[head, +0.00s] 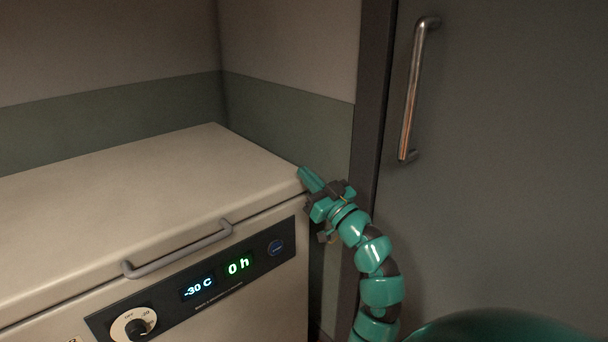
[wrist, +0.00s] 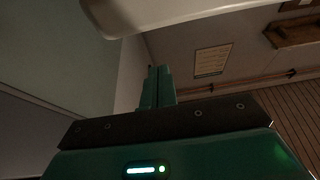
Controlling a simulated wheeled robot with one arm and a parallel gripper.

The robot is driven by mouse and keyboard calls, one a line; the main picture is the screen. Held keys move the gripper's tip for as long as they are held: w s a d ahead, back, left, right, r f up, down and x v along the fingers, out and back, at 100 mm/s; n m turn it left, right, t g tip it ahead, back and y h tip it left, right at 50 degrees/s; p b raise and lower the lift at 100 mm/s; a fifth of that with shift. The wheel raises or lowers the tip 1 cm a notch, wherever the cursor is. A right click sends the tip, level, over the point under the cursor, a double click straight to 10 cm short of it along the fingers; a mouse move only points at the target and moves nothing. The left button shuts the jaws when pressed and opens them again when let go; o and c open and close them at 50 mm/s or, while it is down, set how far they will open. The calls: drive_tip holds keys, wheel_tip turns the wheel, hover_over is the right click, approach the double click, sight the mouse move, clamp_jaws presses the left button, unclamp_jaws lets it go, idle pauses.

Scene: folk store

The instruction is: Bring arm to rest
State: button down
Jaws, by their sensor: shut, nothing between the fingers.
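My gripper (head: 307,176) is green and black, and shut with nothing in it. In the head view its fingertips are close to the right front corner of a white chest freezer (head: 130,195); I cannot tell whether they touch it. My arm rises from the bottom right and curves up and left. In the wrist view the shut fingers (wrist: 158,86) stand together in the middle. A pale curved edge hangs across the top of that view.
The freezer lid is closed, with a grey handle (head: 178,254) and a control panel (head: 195,285) reading -30 C and 0 h. A grey door with a metal handle (head: 412,95) stands at right, behind my arm. The wrist view also shows a wall poster (wrist: 212,60).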

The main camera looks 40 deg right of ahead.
drive_tip(key=v, duration=0.7)
drive_tip(key=shift+s+r, duration=0.25)
drive_tip(key=shift+s, duration=0.05)
